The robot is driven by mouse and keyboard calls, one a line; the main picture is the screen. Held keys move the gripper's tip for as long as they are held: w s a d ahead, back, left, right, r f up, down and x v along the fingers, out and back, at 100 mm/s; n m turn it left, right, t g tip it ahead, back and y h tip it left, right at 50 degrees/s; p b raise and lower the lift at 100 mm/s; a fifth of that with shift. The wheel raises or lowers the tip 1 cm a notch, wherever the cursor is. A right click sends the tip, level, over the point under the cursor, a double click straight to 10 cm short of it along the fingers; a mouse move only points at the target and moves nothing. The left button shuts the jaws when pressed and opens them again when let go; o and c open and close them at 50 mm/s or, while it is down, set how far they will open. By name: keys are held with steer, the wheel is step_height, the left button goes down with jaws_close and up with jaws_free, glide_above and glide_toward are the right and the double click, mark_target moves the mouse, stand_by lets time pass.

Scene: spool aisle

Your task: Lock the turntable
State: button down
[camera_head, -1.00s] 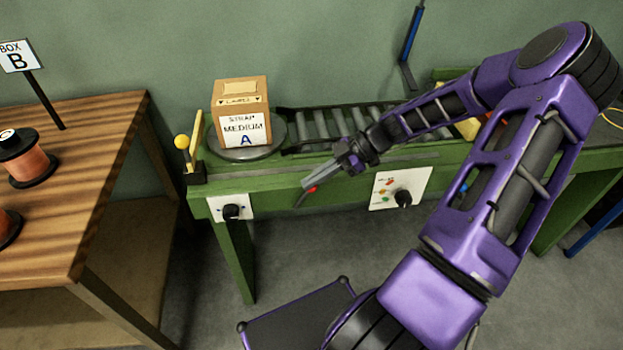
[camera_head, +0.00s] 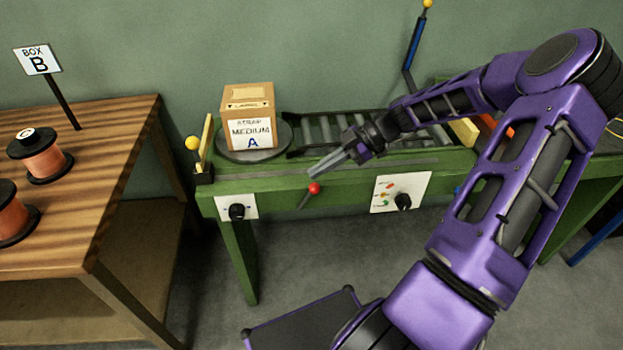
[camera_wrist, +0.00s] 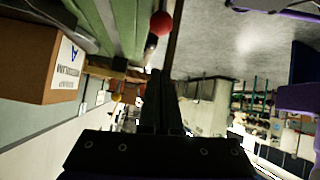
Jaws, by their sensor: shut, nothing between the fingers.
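The grey round turntable (camera_head: 232,152) sits at the left end of the green bench, with a cardboard box marked "STRAP MEDIUM A" (camera_head: 249,98) on it. A lever with a red ball (camera_head: 314,188) hangs at the bench's front edge, and its ball also shows in the wrist view (camera_wrist: 161,23). A short lever with a yellow ball (camera_head: 193,143) stands at the bench's left end. I cannot tell which part locks the turntable. My gripper (camera_head: 312,174) is shut and empty, above the bench's front edge close to the red ball. In the wrist view the fingers (camera_wrist: 157,75) are together.
A roller conveyor (camera_head: 318,128) lies right of the turntable. A panel with a black knob (camera_head: 238,211) and one with coloured marks (camera_head: 398,192) are on the bench front. A wooden table (camera_head: 95,125) with orange spools (camera_head: 44,163) and a "BOX B" sign (camera_head: 37,59) is at left.

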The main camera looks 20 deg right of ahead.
steer(key=v, duration=0.5)
steer(key=shift+s+d, duration=0.1)
steer(key=shift+d, duration=0.35)
steer(key=shift+a, duration=0.1)
